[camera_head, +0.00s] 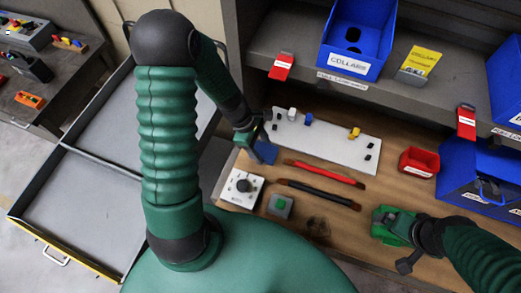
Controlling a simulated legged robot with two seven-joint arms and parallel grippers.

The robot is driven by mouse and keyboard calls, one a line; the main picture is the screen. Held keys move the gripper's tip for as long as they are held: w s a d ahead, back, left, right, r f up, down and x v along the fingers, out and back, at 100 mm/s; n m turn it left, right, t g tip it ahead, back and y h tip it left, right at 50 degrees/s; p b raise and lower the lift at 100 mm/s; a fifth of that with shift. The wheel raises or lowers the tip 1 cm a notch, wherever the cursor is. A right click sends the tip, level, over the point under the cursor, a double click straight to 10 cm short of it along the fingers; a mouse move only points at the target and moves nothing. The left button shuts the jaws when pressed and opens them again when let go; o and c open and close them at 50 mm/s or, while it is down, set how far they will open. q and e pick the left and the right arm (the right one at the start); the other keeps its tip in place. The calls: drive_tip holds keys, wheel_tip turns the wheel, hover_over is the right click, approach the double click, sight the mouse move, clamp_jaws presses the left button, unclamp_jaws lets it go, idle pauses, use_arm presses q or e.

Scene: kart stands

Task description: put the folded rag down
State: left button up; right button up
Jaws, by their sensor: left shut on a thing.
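The folded rag (265,152) is a small dark blue patch at the left end of the wooden bench top. My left gripper (252,140) is shut on it, just left of the pale grey board. Part of the rag is hidden by the gripper, and I cannot tell whether it touches the bench. My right gripper (388,226) is low over the front right of the bench, apart from the rag. Its jaws are not clear enough to tell whether they are open.
The pale grey board (330,147) carries small coloured blocks. Red and black bars (326,174) lie before it. A dial box (242,188) and a green-button box (280,206) stand front left. A red bin (419,162) is right. A shelf with a blue COLLARS bin (350,66) overhangs behind.

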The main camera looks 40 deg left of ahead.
sight(256, 148)
use_arm(q)
drive_tip(key=f, duration=0.3)
drive_tip(key=shift+s+a, duration=0.1)
drive_tip(key=shift+a, duration=0.25)
drive_tip(key=shift+a+f, duration=0.15)
drive_tip(key=shift+a, duration=0.05)
drive_tip(key=o, duration=1.3)
drive_tip(key=shift+d, duration=0.2)
